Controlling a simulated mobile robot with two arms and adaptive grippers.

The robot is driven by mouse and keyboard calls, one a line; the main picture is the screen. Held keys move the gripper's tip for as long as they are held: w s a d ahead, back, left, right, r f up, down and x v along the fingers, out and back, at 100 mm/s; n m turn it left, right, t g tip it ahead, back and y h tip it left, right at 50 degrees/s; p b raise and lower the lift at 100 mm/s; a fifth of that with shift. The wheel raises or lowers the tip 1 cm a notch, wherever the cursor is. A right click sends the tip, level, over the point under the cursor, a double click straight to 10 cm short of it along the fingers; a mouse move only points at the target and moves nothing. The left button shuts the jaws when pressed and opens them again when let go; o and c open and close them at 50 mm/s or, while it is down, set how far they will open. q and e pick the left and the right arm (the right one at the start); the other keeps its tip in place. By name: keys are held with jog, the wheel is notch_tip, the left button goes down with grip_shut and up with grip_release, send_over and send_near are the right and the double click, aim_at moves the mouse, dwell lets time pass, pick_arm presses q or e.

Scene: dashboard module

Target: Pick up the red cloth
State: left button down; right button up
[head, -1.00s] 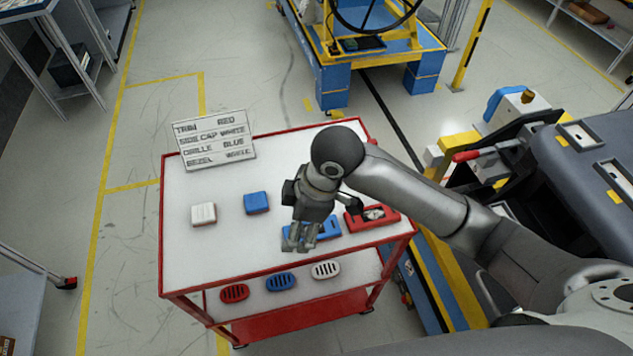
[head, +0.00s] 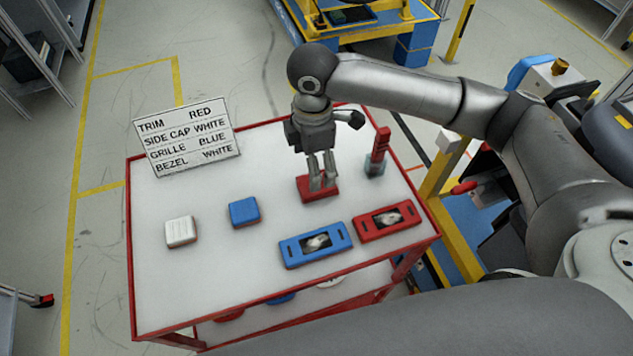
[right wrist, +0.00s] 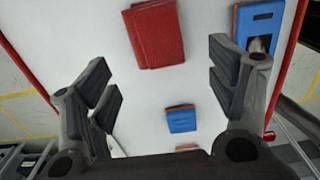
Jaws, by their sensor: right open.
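The red cloth (head: 304,193) lies on the white top of the cart, toward its back, and looks like a small folded rectangle. My right gripper (head: 322,184) points down at it in the head view, with its fingers covering part of it. In the right wrist view the cloth (right wrist: 155,35) lies flat and whole, beyond the spread fingers of the right gripper (right wrist: 160,65). The jaws are open with nothing between them. I cannot tell exactly how high the fingertips are above the cloth. My left gripper is not in view.
A blue framed part (head: 316,244) and a red framed part (head: 388,221) lie in front of the cloth. A blue block (head: 244,212) and a white block (head: 181,232) lie to the left. A red upright object (head: 380,145) stands to the right. A lettered sign (head: 190,138) stands behind.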

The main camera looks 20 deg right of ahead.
aim_at(302, 181)
notch_tip(302, 181, down, 2)
jog(key=shift+f, duration=0.1)
jog(key=shift+w+f, duration=0.15)
jog(key=shift+f, duration=0.1)
jog(key=f, duration=0.1)
jog(key=f+p, duration=0.1)
jog(key=f, duration=0.2)
jog(key=shift+s+d+f+p, duration=0.15)
jog(key=shift+s+d+p, duration=0.1)
jog(key=shift+p, duration=0.1)
jog(key=shift+w+f, duration=0.1)
jog(key=shift+f, duration=0.25)
jog(key=shift+c, duration=0.4)
jog(key=c, duration=0.5)
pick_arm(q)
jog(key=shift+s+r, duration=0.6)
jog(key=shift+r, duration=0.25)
pick_arm(e)
jog(key=c, duration=0.4)
